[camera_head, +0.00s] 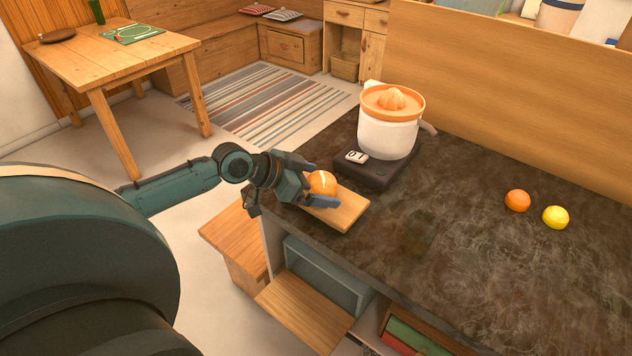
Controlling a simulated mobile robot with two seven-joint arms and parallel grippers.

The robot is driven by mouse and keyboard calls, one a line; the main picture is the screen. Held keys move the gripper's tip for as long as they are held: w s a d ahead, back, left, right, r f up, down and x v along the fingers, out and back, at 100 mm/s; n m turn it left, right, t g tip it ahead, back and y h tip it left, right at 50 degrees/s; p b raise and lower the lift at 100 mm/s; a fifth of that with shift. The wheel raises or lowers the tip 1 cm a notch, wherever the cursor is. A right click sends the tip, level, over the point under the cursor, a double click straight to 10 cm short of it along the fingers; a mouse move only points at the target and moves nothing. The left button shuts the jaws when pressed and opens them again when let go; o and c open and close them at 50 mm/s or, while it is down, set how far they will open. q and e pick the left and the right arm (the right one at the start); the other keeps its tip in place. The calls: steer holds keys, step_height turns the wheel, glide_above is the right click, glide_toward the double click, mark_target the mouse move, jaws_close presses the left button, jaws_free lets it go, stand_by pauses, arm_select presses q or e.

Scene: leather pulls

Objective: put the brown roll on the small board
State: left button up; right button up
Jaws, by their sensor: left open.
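The brown roll (323,181), rounded with a pale score line on top, is over the back left part of the small board (346,213). It looks to be resting on the board, though the contact is hidden. The board is light wood and lies at the left edge of the dark counter. My left gripper (316,187) reaches in from the left and is open, its fingers on either side of the roll. I cannot tell whether a finger touches it. My right gripper is not in view.
A white juicer with an orange top (390,128) stands on a dark scale (378,174) just behind the board. An orange (517,201) and a lemon (555,217) lie at the right. The middle of the counter (450,240) is clear.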

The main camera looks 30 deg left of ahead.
arm_select(q)
steer(key=shift+r, duration=0.15)
steer(key=shift+s+a+r, duration=0.1)
steer(key=shift+s+a, duration=0.2)
steer(key=p+v, duration=0.2)
steer(key=v, duration=0.8)
steer(key=s+a+f+n+y, duration=0.15)
steer(key=s+f, duration=0.25)
steer(key=f, duration=0.5)
steer(key=s+d+f+n+y, duration=0.2)
steer(key=s+d+f, duration=0.3)
steer(key=f, duration=0.4)
steer(key=s+d+f, duration=0.1)
steer(key=d+f, duration=0.1)
steer(key=d, duration=0.6)
steer(key=s+d+f, duration=0.1)
steer(key=d+f, duration=0.1)
steer(key=d, duration=0.6)
steer(key=shift+s+d+f, duration=0.4)
